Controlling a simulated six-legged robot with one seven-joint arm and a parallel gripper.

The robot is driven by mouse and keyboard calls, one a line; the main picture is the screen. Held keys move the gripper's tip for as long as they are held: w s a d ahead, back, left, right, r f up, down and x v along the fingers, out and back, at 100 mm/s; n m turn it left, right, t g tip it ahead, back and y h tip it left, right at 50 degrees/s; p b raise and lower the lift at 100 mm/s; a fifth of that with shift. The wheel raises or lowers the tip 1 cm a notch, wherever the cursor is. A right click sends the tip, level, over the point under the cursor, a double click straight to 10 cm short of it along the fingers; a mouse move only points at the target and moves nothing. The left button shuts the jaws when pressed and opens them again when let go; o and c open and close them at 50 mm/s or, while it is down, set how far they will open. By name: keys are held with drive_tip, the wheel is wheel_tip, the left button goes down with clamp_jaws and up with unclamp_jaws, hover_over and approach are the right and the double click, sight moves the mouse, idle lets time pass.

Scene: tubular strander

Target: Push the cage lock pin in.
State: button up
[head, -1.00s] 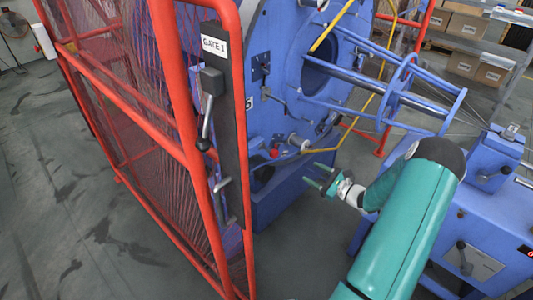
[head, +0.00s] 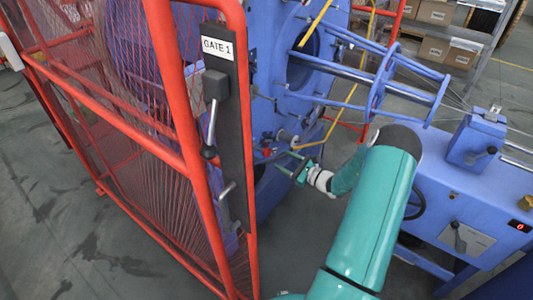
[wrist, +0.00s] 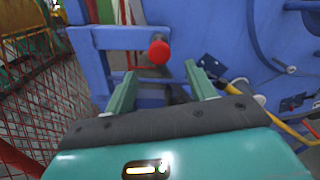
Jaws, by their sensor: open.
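A round red knob (wrist: 159,51), which looks like the end of the cage lock pin, stands out in front of the blue machine frame (wrist: 120,38) in the wrist view. It shows just beyond and between my fingertips, apart from them. My gripper (wrist: 160,72) is open and empty, its two green fingers spread. In the head view my gripper (head: 286,163) is beside the blue machine, just right of the red gate post. How far the pin sticks out is hard to tell.
The red mesh gate (head: 110,130) with its black GATE 1 lock plate (head: 228,140) stands close on the left. A yellow bar (head: 335,125) runs near my gripper on the right. A blue control cabinet (head: 470,205) stands at the right.

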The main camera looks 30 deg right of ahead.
drive_tip(key=x, duration=0.8)
drive_tip(key=shift+w+a, duration=0.15)
drive_tip(key=shift+w, duration=0.15)
drive_tip(key=shift+c, duration=0.2)
clamp_jaws()
drive_tip(key=shift+x, duration=1.7)
drive_tip(key=shift+a+r, duration=0.1)
drive_tip(key=shift+o, duration=0.2)
unclamp_jaws()
drive_tip(key=shift+w, duration=0.15)
approach(261, 149)
drive_tip(key=s, duration=0.1)
drive_tip(key=s+d, duration=0.1)
drive_tip(key=s, duration=0.1)
drive_tip(key=shift+d+f, duration=0.3)
drive_tip(key=shift+d, duration=0.05)
